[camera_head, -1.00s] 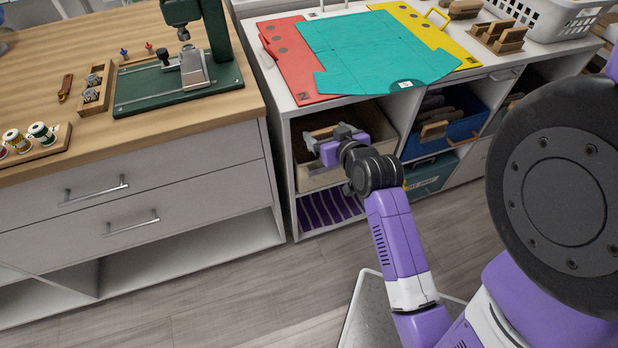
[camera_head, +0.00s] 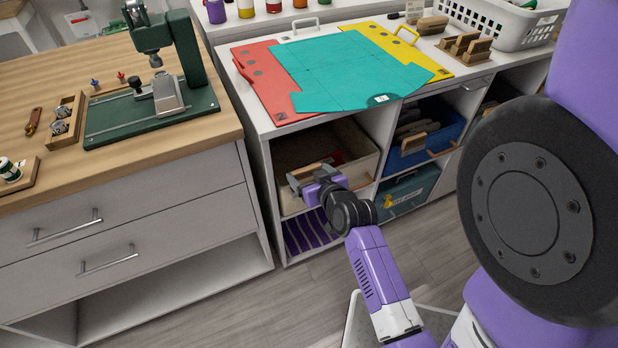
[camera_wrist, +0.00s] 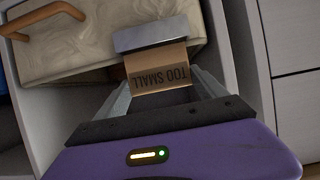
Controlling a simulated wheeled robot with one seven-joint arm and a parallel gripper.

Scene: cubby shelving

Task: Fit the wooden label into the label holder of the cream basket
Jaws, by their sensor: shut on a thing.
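The wooden label (camera_wrist: 157,57) is a small tan tag reading "TOO SMALL", upside down in the wrist view. My gripper (camera_wrist: 160,88) is shut on it; in the head view my gripper (camera_head: 311,174) is at the left part of the basket front. The cream basket (camera_wrist: 110,48) sits in the upper left cubby and also shows in the head view (camera_head: 358,178). The grey metal label holder (camera_wrist: 150,34) on its front lies right at the label's far edge. Whether the label touches or enters the holder I cannot tell.
A wooden handle (camera_wrist: 42,20) is on the basket front. A blue bin (camera_head: 440,135) stands in the cubby to the right, a teal bin (camera_head: 408,193) below it. The cubby's upright side wall (camera_wrist: 232,70) is close beside the basket. Open floor (camera_head: 220,300) lies in front.

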